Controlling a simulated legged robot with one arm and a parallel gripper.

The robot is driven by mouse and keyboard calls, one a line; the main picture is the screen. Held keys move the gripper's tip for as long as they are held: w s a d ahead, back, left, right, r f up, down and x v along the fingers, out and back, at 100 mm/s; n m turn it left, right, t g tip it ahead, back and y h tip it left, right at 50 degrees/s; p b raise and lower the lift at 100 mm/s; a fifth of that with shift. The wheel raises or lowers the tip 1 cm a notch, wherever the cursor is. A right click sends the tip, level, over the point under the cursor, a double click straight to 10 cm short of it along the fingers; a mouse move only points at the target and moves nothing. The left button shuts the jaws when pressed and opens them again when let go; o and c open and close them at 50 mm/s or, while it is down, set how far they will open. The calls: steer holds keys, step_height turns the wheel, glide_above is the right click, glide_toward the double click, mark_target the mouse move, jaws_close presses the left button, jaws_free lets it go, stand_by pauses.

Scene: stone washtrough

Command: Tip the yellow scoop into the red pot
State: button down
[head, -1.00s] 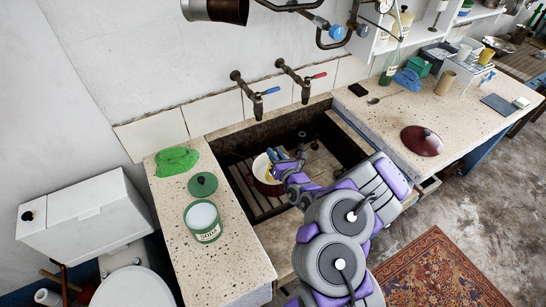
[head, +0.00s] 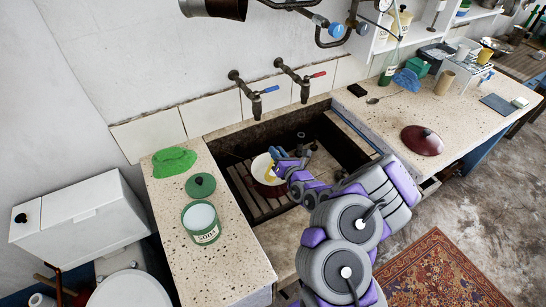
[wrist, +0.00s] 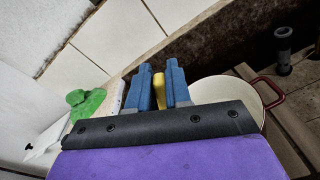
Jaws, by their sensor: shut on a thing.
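The red pot (head: 259,171), pale inside, stands on the slatted floor of the stone trough. Its pale inside (wrist: 222,90) and dark red handle (wrist: 275,92) show at the right of the wrist view. My gripper (head: 278,154) is above the pot and shut on the yellow scoop (head: 273,172). In the wrist view the yellow scoop (wrist: 159,88) shows as a narrow strip between the two blue fingers (wrist: 161,72). Most of the scoop is hidden by my gripper, so its tilt and contents cannot be told.
An open green soda tin (head: 202,222) with white contents stands on the left counter. Its green lid (head: 202,186) and a green cloth (head: 174,161) lie behind it. Two taps (head: 291,77) overhang the trough's back edge. A dark red lid (head: 421,141) lies on the right counter.

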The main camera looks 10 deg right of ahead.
steer(key=shift+w+d+f+m+b, duration=0.1)
steer(key=shift+w+d+m+b, duration=0.1)
steer(key=shift+d+m+b, duration=0.35)
steer(key=shift+d, duration=0.1)
stand_by(0.4)
steer(key=shift+w+d+f+m+b, duration=0.15)
steer(key=shift+w+d+m+b, duration=0.15)
steer(key=shift+d+m, duration=0.2)
steer(key=shift+w+d+f+m+b, duration=0.2)
steer(key=shift+d+m+b, duration=0.2)
steer(key=shift+d, duration=0.2)
steer(key=shift+w+d+f+m+g, duration=0.2)
steer(key=shift+w+d+f+m, duration=0.1)
steer(key=shift+d+m, duration=0.2)
steer(key=shift+w+d+f+m+g, duration=0.25)
steer(key=shift+d+m, duration=0.1)
steer(key=shift+d, duration=0.2)
stand_by(0.4)
